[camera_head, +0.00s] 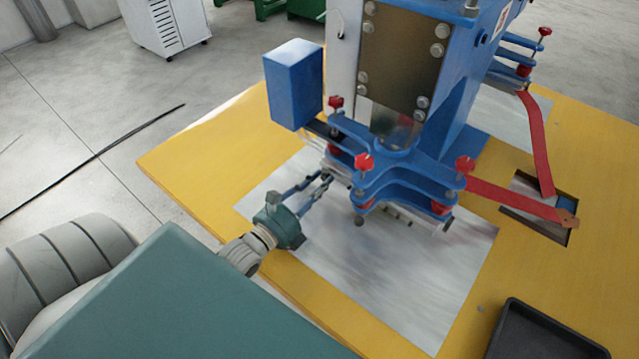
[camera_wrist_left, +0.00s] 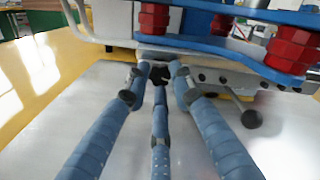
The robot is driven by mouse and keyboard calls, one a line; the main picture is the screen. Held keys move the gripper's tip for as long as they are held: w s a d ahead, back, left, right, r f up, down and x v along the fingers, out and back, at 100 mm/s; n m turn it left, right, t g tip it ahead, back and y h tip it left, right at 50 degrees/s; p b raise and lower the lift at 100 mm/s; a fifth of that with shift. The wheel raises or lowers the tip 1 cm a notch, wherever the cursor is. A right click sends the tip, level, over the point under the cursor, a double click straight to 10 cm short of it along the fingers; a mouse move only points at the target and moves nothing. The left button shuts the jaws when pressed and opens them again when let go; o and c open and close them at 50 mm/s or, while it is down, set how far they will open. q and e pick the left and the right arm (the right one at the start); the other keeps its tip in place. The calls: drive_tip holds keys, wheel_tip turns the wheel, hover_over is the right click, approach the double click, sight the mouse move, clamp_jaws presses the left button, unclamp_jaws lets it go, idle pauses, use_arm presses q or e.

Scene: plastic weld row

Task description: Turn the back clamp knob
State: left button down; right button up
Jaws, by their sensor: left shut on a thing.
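My left gripper (camera_head: 325,179) reaches in from the left at the lower side of the blue machine (camera_head: 405,175). In the left wrist view its fingers (camera_wrist_left: 160,70) close around a dark knob, the back clamp knob (camera_wrist_left: 160,78), under the blue plate. The fingers hide much of this knob, and its turn angle cannot be told. A second dark round knob (camera_head: 359,221) sticks out nearer the front; it also shows at the right in the left wrist view (camera_wrist_left: 251,118), apart from the fingers. My right gripper is not in view.
The blue clamp plates with red knobs (camera_head: 365,162) overhang the fingers closely. A blue box (camera_head: 294,83) juts out behind. A grey metal sheet (camera_head: 440,290) lies on the yellow table (camera_head: 190,160). Red straps (camera_head: 520,204) and a black tray (camera_head: 510,315) are at the right.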

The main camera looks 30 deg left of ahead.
use_arm(q)
drive_tip(key=shift+r+n+p, duration=0.15)
drive_tip(key=shift+n+p, duration=0.15)
drive_tip(key=shift+n, duration=0.2)
drive_tip(key=n+p, duration=0.1)
drive_tip(key=n, duration=0.2)
drive_tip(key=n+p, duration=0.2)
drive_tip(key=n, duration=0.4)
drive_tip(key=shift+a, duration=0.1)
drive_tip(key=n+p, duration=0.1)
drive_tip(key=n, duration=0.5)
drive_tip(key=n+p, duration=0.1)
drive_tip(key=n, duration=0.3)
drive_tip(key=shift+n, duration=0.4)
drive_tip(key=shift+f, duration=0.2)
drive_tip(key=c, duration=1.5)
unclamp_jaws()
